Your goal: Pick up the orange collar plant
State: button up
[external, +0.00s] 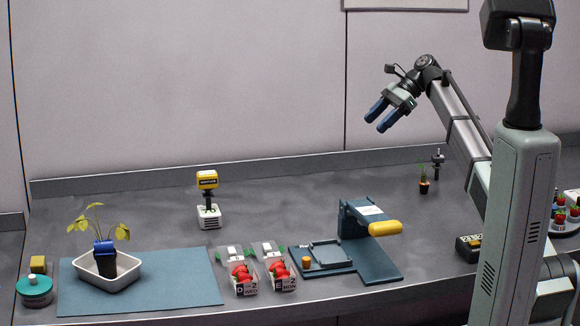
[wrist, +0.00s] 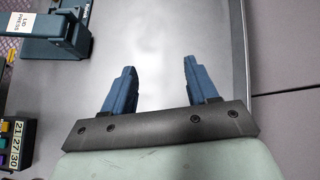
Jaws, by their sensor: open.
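The small plant with an orange collar (external: 424,185) stands upright near the back of the bench, right of centre in the external view. Its pot is dark below the orange band, and thin green leaves rise from it. My gripper (external: 379,118) is open and empty, high above the bench, up and to the left of this plant. In the wrist view my gripper (wrist: 158,82) shows two blue fingers spread apart with only bare grey bench between them. The orange collar plant is not visible in the wrist view.
A plant with a blue collar (external: 104,248) sits in a white tray (external: 128,275) at left. Berry punnets (external: 238,285) and a blue lid press (external: 372,250) stand mid-bench; the press (wrist: 50,45) also shows in the wrist view. A dark probe stand (external: 438,165) is close behind the orange collar plant.

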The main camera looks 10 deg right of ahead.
jog(key=s+d+f+m+t+h, duration=0.1)
jog(key=s+d+f+m+h, duration=0.2)
jog(key=d+h, duration=0.4)
jog(key=m+h, duration=0.3)
send_over(424, 175)
jog(key=f, duration=1)
jog(key=shift+d+f, duration=0.1)
jog(key=shift+d, duration=0.1)
jog(key=shift+a+f, duration=0.15)
jog(key=shift+f, duration=1.15)
jog(key=shift+a+f, duration=0.1)
jog(key=shift+f, duration=1.2)
jog(key=shift+c, duration=0.3)
jog(key=c, duration=1)
jog(key=shift+o, duration=0.2)
